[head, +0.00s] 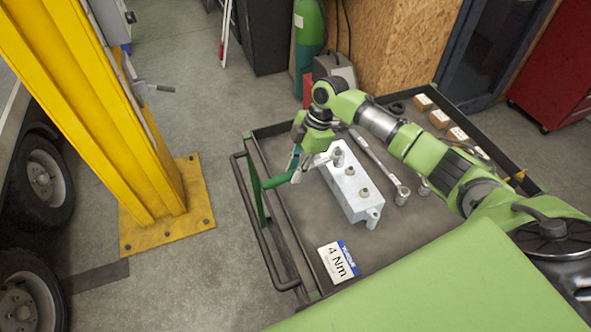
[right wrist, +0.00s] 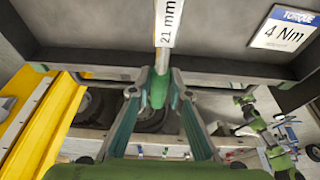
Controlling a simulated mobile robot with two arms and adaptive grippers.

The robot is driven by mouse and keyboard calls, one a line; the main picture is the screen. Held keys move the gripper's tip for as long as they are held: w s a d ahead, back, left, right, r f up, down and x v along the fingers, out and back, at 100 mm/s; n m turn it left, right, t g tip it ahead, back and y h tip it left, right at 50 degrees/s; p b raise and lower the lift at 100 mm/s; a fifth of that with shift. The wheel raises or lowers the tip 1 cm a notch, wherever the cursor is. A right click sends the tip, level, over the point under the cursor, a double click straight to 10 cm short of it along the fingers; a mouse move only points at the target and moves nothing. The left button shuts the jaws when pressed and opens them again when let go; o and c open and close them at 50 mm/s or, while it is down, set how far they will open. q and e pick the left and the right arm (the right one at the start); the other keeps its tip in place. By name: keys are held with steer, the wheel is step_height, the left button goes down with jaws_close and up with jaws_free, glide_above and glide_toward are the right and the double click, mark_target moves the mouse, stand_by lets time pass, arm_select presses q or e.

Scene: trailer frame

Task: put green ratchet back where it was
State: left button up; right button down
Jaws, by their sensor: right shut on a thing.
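The green ratchet has a green handle (head: 277,181) and a metal shaft that runs right toward the grey block (head: 352,201). My right gripper (head: 296,163) is shut on the handle at the cart's left side. In the right wrist view the handle (right wrist: 158,88) sits between the fingertips, and the shaft carries a "21 mm" label (right wrist: 167,22). The ratchet's head end is by the block's far socket (head: 339,157); I cannot tell whether it touches. My left gripper is not in view.
The cart tray (head: 302,222) has raised rims and a side rail (head: 259,232). A silver wrench (head: 378,165) lies right of the block. A "4 Nm" card (head: 339,262) lies in front. Small boxes (head: 440,118) line the right side. A yellow post (head: 110,130) stands left.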

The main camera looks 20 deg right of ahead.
steer(key=shift+f, duration=0.6)
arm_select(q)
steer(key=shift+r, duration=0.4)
arm_select(e)
steer(key=shift+f, duration=0.65)
steer(key=c, duration=1.9)
jaws_free()
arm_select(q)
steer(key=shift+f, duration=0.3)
arm_select(e)
steer(key=shift+r, duration=0.1)
